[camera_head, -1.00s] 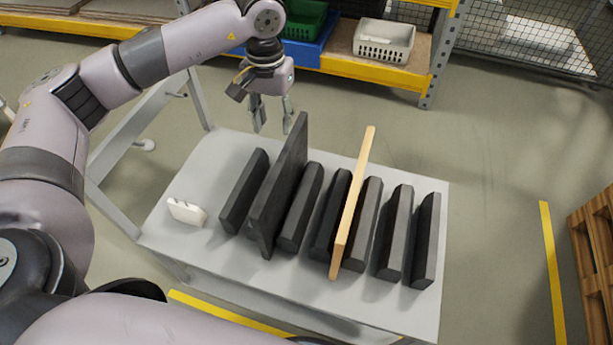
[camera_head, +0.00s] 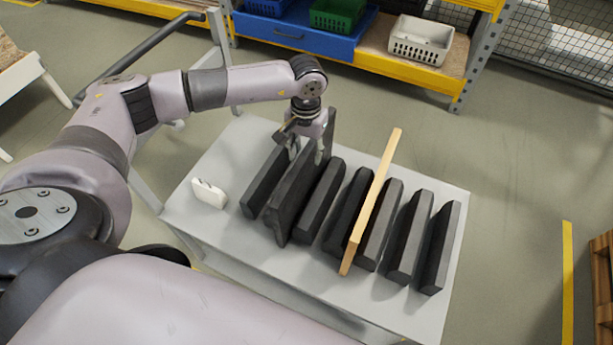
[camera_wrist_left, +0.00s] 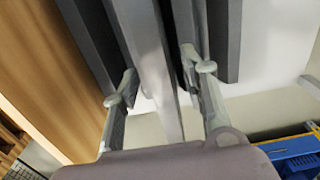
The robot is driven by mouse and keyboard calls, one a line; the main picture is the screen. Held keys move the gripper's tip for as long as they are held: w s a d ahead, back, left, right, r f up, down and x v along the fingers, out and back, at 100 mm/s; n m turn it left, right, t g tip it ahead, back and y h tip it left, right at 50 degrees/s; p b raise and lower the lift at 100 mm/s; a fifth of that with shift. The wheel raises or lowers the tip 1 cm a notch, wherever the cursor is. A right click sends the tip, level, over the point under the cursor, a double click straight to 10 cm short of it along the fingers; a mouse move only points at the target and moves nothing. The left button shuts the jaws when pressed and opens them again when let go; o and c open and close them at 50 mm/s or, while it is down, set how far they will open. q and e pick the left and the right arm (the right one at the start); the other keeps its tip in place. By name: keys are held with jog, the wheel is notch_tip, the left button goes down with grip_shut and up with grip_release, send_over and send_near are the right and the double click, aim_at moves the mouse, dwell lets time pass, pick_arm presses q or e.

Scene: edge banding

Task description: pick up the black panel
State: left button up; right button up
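The black panel (camera_head: 283,208) stands on edge between dark blocks on the left part of the white table. It rises above the blocks, and its far end is partly hidden by my left gripper (camera_head: 308,155). My left gripper is over that far end, pointing down, with one finger on each side of the panel. In the left wrist view the panel's edge (camera_wrist_left: 155,65) runs between the two spread fingers (camera_wrist_left: 162,85), with gaps visible beside it. My right gripper is not in view.
A light wooden panel (camera_head: 372,200) stands among several dark blocks (camera_head: 410,238) to the right. A small white object (camera_head: 209,193) lies on the white table (camera_head: 245,250) at left. Behind are shelves with a green bin (camera_head: 337,14) and a white basket (camera_head: 421,41).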

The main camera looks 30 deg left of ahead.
aim_at(307, 178)
pick_arm(q)
notch_tip(307, 178, down, 4)
jog(key=shift+w+f+p, duration=0.1)
jog(key=shift+p, duration=0.25)
jog(key=shift+c, duration=0.4)
grip_shut()
dwell(0.4)
jog(key=shift+w, duration=0.1)
